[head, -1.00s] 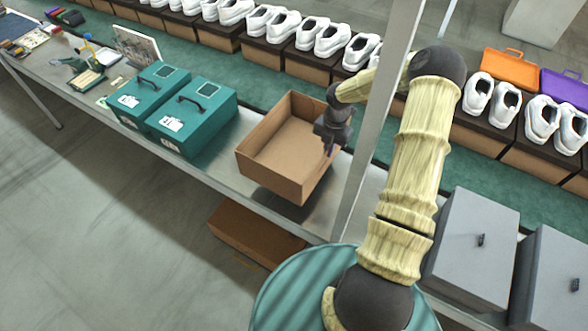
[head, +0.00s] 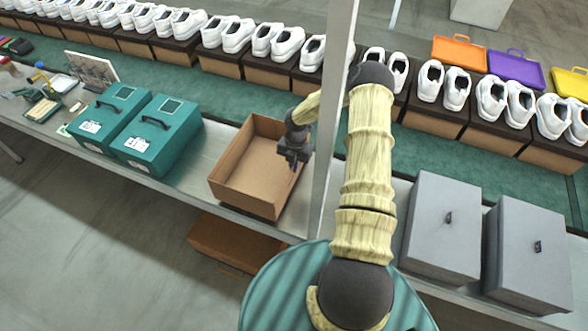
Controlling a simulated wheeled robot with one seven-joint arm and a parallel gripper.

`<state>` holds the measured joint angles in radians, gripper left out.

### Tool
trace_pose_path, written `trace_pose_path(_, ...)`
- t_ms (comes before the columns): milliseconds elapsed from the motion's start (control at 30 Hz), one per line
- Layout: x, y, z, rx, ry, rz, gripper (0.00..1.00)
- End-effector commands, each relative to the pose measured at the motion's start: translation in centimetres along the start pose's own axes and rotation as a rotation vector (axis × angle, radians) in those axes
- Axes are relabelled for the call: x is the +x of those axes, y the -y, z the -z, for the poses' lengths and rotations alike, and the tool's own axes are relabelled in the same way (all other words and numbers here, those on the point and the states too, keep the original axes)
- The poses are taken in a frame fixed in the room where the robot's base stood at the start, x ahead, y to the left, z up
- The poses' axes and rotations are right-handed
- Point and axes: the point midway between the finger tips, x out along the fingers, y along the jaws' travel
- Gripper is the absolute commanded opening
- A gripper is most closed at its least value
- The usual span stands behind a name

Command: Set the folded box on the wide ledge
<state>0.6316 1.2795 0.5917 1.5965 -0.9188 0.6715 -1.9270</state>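The folded box is an open-topped brown cardboard box (head: 240,195). It stands upright on the grey metal ledge (head: 195,180), close to the front edge, just right of two teal cases. My gripper (head: 292,163) is at the box's right wall, near its top edge, with the arm reaching in from the right behind a grey post. The fingers are small and dark here. I cannot tell whether they grip the wall or are apart from it.
Two teal cases (head: 150,134) stand left of the box. The upright post (head: 332,120) rises right of it. Two grey boxes (head: 442,225) stand further right. Another brown box (head: 235,245) lies below the ledge. Shoes on boxes line the green belt (head: 225,98) behind.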

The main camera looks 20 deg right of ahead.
Motion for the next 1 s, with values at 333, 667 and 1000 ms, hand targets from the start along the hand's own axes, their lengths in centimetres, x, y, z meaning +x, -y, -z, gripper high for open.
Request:
trace_pose_path(333,2.7,-0.2,-0.2,-0.003,0.001,0.000,0.00)
trace_pose_path(667,3.0,-0.2,-0.2,-0.003,0.000,0.000,0.13)
trace_pose_path(1000,2.9,-0.1,-0.2,-0.002,0.000,0.000,0.25)
